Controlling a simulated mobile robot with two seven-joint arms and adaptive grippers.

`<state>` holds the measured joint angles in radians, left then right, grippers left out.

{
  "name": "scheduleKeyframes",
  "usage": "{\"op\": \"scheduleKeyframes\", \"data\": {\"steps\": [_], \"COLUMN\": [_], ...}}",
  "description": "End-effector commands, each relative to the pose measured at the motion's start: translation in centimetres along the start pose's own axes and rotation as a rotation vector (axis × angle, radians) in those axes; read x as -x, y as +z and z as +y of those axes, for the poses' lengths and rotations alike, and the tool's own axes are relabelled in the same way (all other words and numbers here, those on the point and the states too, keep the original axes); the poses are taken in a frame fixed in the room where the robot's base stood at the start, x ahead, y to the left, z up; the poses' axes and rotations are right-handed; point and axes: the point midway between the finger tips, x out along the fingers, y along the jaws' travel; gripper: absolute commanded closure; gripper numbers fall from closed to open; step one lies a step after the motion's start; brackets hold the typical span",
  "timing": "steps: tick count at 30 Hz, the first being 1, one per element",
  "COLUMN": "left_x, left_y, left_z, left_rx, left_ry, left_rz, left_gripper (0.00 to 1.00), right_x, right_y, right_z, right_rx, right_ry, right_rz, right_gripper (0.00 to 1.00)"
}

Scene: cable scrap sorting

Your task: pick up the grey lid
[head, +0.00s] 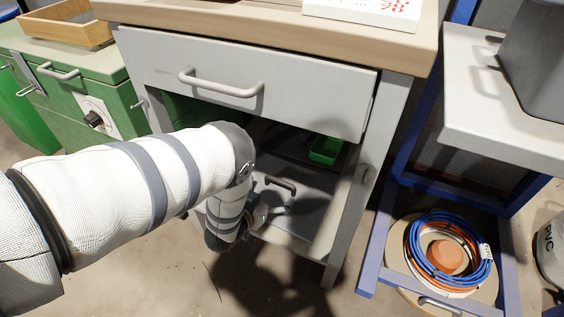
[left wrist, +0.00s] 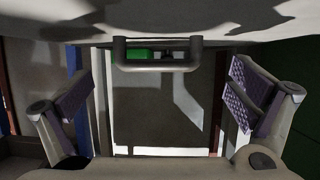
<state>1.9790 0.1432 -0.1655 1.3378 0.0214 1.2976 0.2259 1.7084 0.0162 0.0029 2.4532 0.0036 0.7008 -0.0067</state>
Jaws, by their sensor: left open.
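The grey lid (head: 280,183) shows as a bar handle over a grey surface, low in the open space under the drawer. My forearm and wrist hide part of that space, so I cannot make out the lid's full outline. In the left wrist view the lid's handle (left wrist: 157,66) is at the top centre, beyond and between the fingers. My left gripper (head: 264,212) is low at the front of this space, close to the handle. Its fingers are wide apart and empty in the left wrist view (left wrist: 157,100). My right gripper is not in view.
The drawer (head: 300,92) with its own handle is above the opening. Bench legs (head: 375,165) flank it. A green bin (head: 325,149) stands farther back inside. A green cabinet (head: 90,110) is at left. A blue rack with a cable coil (head: 447,262) is at right.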

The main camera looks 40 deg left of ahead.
Motion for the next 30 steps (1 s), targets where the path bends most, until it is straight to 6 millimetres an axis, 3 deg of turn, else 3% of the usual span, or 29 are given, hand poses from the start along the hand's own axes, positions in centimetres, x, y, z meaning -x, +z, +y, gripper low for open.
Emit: {"op": "scheduleKeyframes", "data": {"steps": [3,6,14,21,30], "left_x": [-2.7,-4.1,-4.5,-4.5,-4.4], "left_y": [0.1,0.1,-0.4,-0.3,-0.6], "left_z": [0.2,0.2,0.2,0.2,0.2], "left_rx": [-0.001,-0.001,-0.001,-0.001,0.000], "left_ry": [0.001,0.000,0.000,0.000,0.000], "left_rz": [0.000,-0.002,0.000,-0.001,0.000], "left_gripper": [0.00,0.00,0.00,0.52,0.54], "right_x": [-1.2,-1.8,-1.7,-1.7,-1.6], "right_y": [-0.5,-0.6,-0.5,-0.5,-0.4], "right_z": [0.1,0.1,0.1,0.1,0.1], "right_rx": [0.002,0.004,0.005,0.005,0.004], "right_ry": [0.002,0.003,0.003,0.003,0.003], "right_rz": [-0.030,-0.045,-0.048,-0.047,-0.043], "right_gripper": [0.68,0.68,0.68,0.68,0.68]}}
